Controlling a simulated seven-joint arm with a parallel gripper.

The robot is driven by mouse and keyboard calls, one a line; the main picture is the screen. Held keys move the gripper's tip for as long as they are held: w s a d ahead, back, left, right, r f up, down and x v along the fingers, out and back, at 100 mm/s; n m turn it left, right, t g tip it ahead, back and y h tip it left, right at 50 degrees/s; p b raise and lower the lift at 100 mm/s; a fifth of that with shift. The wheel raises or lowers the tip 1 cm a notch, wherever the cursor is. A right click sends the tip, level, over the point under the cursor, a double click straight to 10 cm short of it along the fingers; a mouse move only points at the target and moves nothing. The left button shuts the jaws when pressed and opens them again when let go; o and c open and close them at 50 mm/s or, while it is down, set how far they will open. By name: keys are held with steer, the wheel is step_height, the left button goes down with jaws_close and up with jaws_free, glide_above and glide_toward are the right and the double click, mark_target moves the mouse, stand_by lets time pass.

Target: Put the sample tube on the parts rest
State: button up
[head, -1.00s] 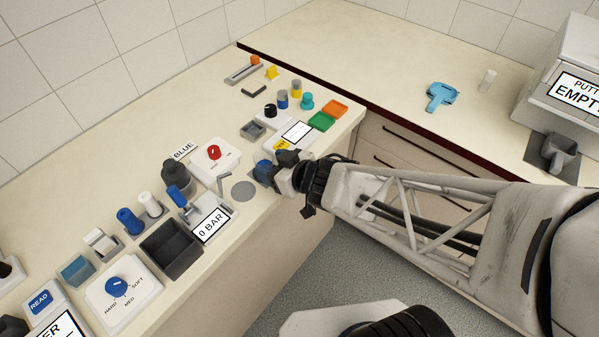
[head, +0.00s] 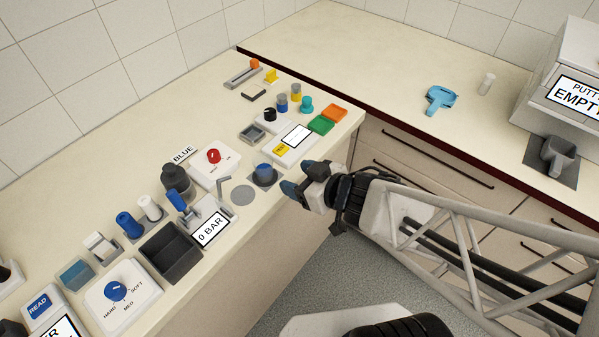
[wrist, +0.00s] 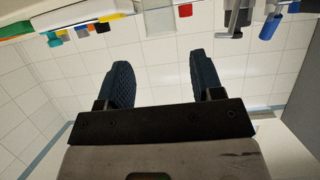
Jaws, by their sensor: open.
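A short blue cylinder (head: 264,170) stands upright on a dark grey square pad (head: 274,183) near the front edge of the counter. I take these for the sample tube and the parts rest, but no label confirms either. My gripper (head: 299,179) is just right of the pad, apart from the cylinder, beyond the counter's front edge. In the wrist view my gripper (wrist: 160,72) has its two blue fingers apart with nothing between them.
The right counter is mostly clear.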

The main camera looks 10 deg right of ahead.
steer(key=shift+d, duration=0.1)
stand_by(0.7)
steer(key=w+d+r+m+h, duration=0.4)
steer(key=d+r+m+h, duration=0.2)
steer(key=d+r+h, duration=0.5)
steer(key=s+d+r+m+g+y, duration=0.1)
steer(key=s+d+r+m+g, duration=0.1)
steer(key=s+g, duration=0.5)
steer(key=s+r+m, duration=0.1)
steer(key=s+r, duration=0.1)
steer(key=s, duration=0.1)
steer(key=shift+s+r+y, duration=0.15)
steer(key=shift+s+y, duration=0.05)
steer(key=shift+y, duration=0.1)
